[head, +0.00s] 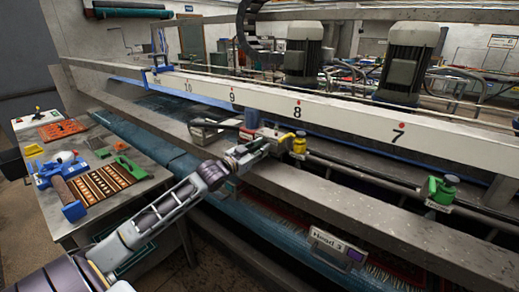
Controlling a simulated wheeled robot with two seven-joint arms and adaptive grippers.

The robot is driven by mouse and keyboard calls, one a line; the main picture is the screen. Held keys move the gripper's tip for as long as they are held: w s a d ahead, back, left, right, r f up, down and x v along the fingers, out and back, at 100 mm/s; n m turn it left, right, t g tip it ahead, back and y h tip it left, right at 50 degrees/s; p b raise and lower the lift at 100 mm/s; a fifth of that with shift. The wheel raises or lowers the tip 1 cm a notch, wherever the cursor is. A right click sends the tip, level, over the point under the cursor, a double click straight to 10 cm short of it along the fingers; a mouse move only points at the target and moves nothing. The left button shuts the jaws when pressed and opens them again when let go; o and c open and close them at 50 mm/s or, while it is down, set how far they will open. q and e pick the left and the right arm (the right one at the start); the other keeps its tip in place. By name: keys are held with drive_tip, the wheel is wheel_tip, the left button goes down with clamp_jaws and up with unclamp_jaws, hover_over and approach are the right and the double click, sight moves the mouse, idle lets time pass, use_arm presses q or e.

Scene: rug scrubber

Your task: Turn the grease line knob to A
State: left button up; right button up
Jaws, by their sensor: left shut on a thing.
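My left arm comes in from the lower left, and its gripper (264,144) is at the steel rail, in front of a small blue, red and white fitting (252,117). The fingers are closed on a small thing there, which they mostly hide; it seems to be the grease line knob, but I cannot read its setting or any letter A. A green valve (443,189) stands farther right on the same pipe. My right gripper is out of view.
A white beam (340,113) numbered 10 to 7 runs behind the rail, with two grey motors (303,55) above. A bench (140,187) at left holds brushes and tools. A small display box (336,247) hangs below the front rail.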

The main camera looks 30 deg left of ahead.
use_arm(q)
drive_tip(key=shift+r+m+p, duration=0.1)
drive_tip(key=shift+m+p, duration=0.55)
drive_tip(key=shift+m, duration=0.25)
clamp_jaws()
drive_tip(key=m+p, duration=0.2)
drive_tip(key=m, duration=0.2)
drive_tip(key=m+p, duration=0.2)
drive_tip(key=m, duration=0.2)
drive_tip(key=shift+d+g, duration=0.1)
drive_tip(key=shift+g, duration=0.2)
drive_tip(key=shift+m+y, duration=0.4)
drive_tip(key=shift+m, duration=0.3)
drive_tip(key=o, duration=1)
unclamp_jaws()
drive_tip(key=shift+d, duration=0.1)
